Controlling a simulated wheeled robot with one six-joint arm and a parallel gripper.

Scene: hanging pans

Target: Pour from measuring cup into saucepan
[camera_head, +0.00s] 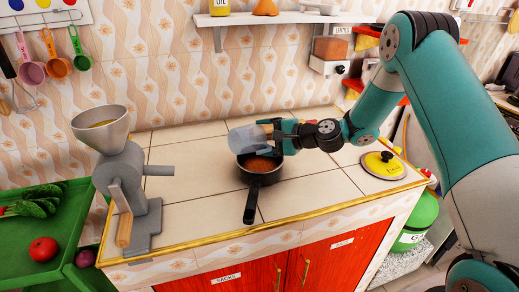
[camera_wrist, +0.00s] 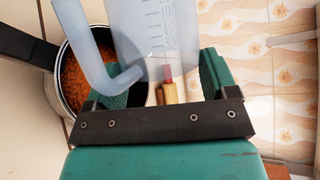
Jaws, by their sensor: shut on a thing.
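A translucent bluish measuring cup (camera_head: 246,139) is tilted on its side above the left part of the saucepan. It also shows in the wrist view (camera_wrist: 165,30), with its handle towards the left. My gripper (camera_head: 285,135) is shut on the measuring cup from the right. The dark saucepan (camera_head: 262,180) stands on the tiled counter, its black handle (camera_head: 251,205) pointing to the front. Orange-brown grainy contents (camera_head: 260,163) lie in the saucepan; they also show in the wrist view (camera_wrist: 85,80). I see no contents in the cup and no falling stream.
A grey grinder (camera_head: 125,180) with a funnel stands at the counter's left end. A shelf (camera_head: 280,18) hangs on the wall behind. The counter between grinder and saucepan is clear.

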